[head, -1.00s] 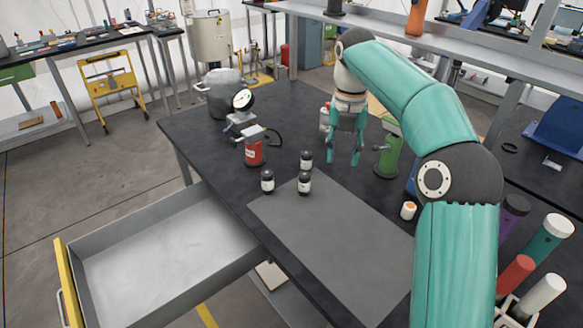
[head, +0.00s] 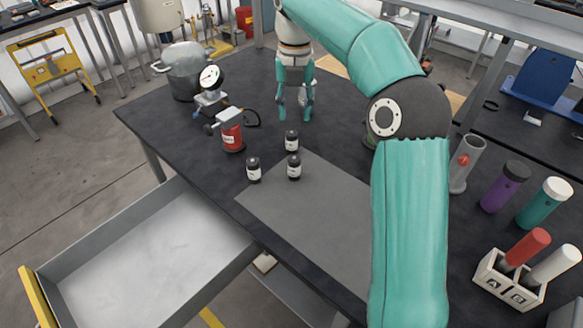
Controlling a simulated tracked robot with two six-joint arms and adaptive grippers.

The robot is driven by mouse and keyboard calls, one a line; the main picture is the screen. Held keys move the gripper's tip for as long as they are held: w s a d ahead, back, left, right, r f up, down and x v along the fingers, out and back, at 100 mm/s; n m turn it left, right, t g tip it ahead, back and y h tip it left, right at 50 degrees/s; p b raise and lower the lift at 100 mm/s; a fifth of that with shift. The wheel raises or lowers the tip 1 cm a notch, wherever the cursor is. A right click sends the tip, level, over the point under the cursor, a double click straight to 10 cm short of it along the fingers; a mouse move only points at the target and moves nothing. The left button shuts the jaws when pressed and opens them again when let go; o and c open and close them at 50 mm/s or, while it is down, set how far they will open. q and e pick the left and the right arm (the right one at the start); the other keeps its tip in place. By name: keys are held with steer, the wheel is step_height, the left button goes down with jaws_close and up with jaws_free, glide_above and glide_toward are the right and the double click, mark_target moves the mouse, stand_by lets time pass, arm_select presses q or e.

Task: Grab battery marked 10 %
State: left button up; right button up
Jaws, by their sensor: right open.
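My right gripper (head: 296,112) is open and empty, fingers pointing down over the dark table (head: 190,130), behind three small black jars. No marking reading 10 % is legible. At the right stand a purple cylinder with a dark cap (head: 505,187) and a teal cylinder with a white cap (head: 545,203). A red cylinder (head: 527,247) and a white cylinder (head: 553,266) sit tilted in a pale holder (head: 507,284) with lettered labels. I cannot tell which of these, if any, is the battery. My left gripper is out of view.
The black jars (head: 292,167) stand at the grey mat's (head: 310,215) back edge. A red canister (head: 232,137), a gauge (head: 210,78) and a metal pot (head: 183,72) stand left. A grey cylinder (head: 465,163) stands right. An open drawer (head: 150,250) juts out front left. My right arm hides part of the table.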

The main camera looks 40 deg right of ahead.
mark_target(294, 158)
steer(key=shift+s+d, duration=0.15)
steer(key=shift+s, duration=0.05)
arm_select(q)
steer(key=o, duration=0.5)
arm_select(e)
steer(key=o, duration=0.4)
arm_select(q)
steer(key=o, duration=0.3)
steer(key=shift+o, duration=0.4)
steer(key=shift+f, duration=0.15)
arm_select(e)
step_height(294, 158, down, 11)
steer(key=shift+f+b, duration=0.15)
steer(key=shift+b, duration=0.85)
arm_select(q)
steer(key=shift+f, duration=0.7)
arm_select(e)
steer(key=shift+a+f, duration=0.2)
steer(key=shift+f, duration=1.2)
steer(key=shift+a+f, duration=0.15)
steer(key=shift+f, duration=1.25)
